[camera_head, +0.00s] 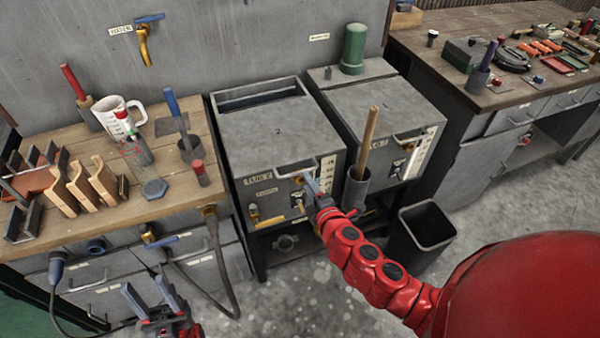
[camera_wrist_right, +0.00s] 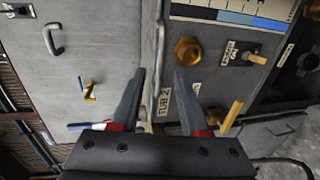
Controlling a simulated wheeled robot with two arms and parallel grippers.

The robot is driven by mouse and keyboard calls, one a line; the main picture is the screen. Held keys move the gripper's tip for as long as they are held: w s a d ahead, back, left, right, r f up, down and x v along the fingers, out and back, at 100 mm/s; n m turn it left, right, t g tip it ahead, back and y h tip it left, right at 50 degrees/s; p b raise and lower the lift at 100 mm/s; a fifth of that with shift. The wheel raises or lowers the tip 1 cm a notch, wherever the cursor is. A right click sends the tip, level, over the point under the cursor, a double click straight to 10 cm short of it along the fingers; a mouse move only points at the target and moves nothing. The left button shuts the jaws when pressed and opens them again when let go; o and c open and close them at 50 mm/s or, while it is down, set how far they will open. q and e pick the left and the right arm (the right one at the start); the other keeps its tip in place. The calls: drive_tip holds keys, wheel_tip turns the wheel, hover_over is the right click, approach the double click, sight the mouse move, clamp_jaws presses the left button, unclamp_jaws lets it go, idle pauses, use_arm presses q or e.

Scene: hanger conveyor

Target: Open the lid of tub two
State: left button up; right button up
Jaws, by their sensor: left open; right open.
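Tub two (camera_head: 262,195) is the left of two grey metal tubs, with a "TUB 2" label on its front. Its grey lid (camera_head: 275,130) lies flat and shut. A pale handle (camera_head: 296,168) sits at the lid's front edge. My right gripper (camera_head: 309,180) is open at this handle, in front of the tub. In the right wrist view, its open fingers (camera_wrist_right: 159,78) straddle the lid's front edge beside the label; I cannot tell whether they touch it. My left gripper (camera_head: 149,294) is open and empty, low in front of the workbench.
The right tub (camera_head: 385,105) stands close beside tub two. A grey cup with a wooden rod (camera_head: 366,145) stands near my right gripper. A dark bin (camera_head: 427,223) stands on the floor. The wooden bench (camera_head: 95,220) at left holds tools and a measuring jug (camera_head: 117,112).

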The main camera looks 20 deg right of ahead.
sight(300, 171)
drive_tip(key=x, duration=0.7)
drive_tip(key=shift+s, duration=0.1)
clamp_jaws()
idle(1.3)
